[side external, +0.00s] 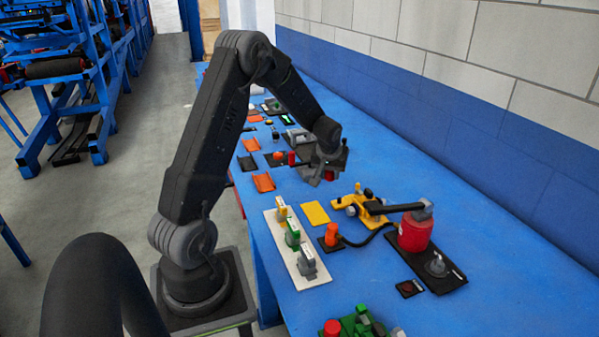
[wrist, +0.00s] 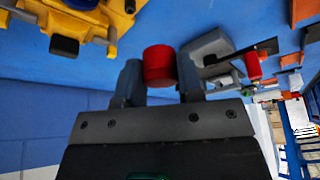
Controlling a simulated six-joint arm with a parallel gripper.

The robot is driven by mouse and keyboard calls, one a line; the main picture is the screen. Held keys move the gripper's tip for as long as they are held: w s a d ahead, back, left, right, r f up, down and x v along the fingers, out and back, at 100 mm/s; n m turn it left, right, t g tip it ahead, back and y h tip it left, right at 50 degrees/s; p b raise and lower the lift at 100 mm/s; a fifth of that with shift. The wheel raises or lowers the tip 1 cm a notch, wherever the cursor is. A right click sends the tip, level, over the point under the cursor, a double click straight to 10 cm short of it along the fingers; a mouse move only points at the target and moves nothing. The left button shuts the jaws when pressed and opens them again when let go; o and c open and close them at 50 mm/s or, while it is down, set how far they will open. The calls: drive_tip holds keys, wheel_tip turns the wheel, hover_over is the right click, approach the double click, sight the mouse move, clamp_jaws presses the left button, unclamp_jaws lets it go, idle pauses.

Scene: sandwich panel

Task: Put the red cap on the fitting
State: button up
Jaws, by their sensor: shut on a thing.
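My gripper (side external: 319,174) is above the blue bench, past the yellow mat. In the wrist view its two fingers (wrist: 160,80) are shut on the red cap (wrist: 159,66), a short red cylinder. The cap also shows at the gripper in the side view (side external: 329,176). A grey fitting-like part (side external: 437,266) stands on a black plate near the front right, apart from my gripper. I cannot tell for sure that it is the fitting.
A red canister (side external: 414,232) with a black arm stands on the same black plate. A yellow device (side external: 362,206) and an orange knob (side external: 332,234) are nearby. A white plate (side external: 312,278) carries several coloured parts.

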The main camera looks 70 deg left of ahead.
sight(340, 198)
drive_tip(key=w, duration=0.1)
drive_tip(key=w+d, duration=0.1)
drive_tip(key=w+m, duration=0.1)
drive_tip(key=shift+d+f, duration=0.2)
drive_tip(key=shift+f, duration=2.5)
drive_tip(key=shift+f, duration=0.35)
drive_tip(key=shift+f, duration=0.3)
drive_tip(key=shift+f, duration=0.85)
drive_tip(key=o, duration=1.3)
drive_tip(key=shift+o, duration=0.2)
drive_tip(key=shift+w+r+t, duration=0.15)
drive_tip(key=shift+r+t, duration=0.15)
drive_tip(key=shift+r, duration=0.65)
drive_tip(key=shift+s+r, duration=0.2)
drive_tip(key=shift+r, duration=2.6)
